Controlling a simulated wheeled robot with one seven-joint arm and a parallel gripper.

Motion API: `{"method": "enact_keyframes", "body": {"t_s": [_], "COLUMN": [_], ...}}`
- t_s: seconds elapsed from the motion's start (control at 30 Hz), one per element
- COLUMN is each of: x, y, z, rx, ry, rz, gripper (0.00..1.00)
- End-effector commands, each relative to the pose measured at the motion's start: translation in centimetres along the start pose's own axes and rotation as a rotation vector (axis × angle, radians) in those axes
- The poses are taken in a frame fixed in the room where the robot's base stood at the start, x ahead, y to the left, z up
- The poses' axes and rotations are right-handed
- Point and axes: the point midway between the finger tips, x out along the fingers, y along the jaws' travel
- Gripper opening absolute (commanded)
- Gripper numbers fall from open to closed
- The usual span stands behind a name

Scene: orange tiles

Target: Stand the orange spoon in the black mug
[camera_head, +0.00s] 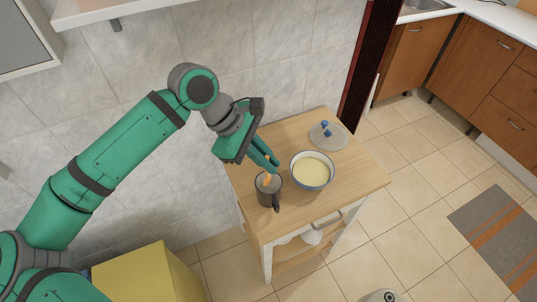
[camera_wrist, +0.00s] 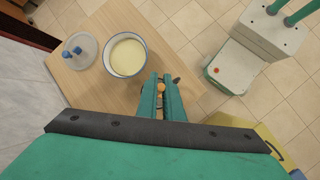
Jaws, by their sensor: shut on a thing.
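The black mug (camera_head: 269,198) stands upright near the left front edge of the small wooden table, its handle toward the front. My gripper (camera_head: 268,163) is above the mug and shut on the orange spoon (camera_head: 267,179). The spoon points down, and its lower part shows at the mug's opening. I cannot tell whether it touches the mug's bottom. In the wrist view, the spoon's orange end (camera_wrist: 160,87) shows between the fingertips of my gripper (camera_wrist: 161,84). The fingers hide most of the mug there.
A bowl of pale yellow content (camera_head: 312,171) stands just right of the mug. A grey lid with a blue knob (camera_head: 328,136) lies at the back of the wooden table (camera_head: 355,185). The table's right side is clear. A tiled wall is behind; a yellow box (camera_head: 150,276) is at lower left.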

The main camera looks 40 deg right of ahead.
Motion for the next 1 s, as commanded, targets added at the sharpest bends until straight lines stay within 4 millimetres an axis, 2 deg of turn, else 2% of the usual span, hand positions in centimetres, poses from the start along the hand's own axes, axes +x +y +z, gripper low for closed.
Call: {"method": "enact_keyframes", "body": {"t_s": [0.6,1.0], "x": [3.4,3.9], "y": [-0.8,-0.9], "z": [-1.8,-2.1], "rx": [0.0,0.0], "ry": [0.0,0.0], "rz": [0.001,0.0], "gripper": [0.0,0.0]}}
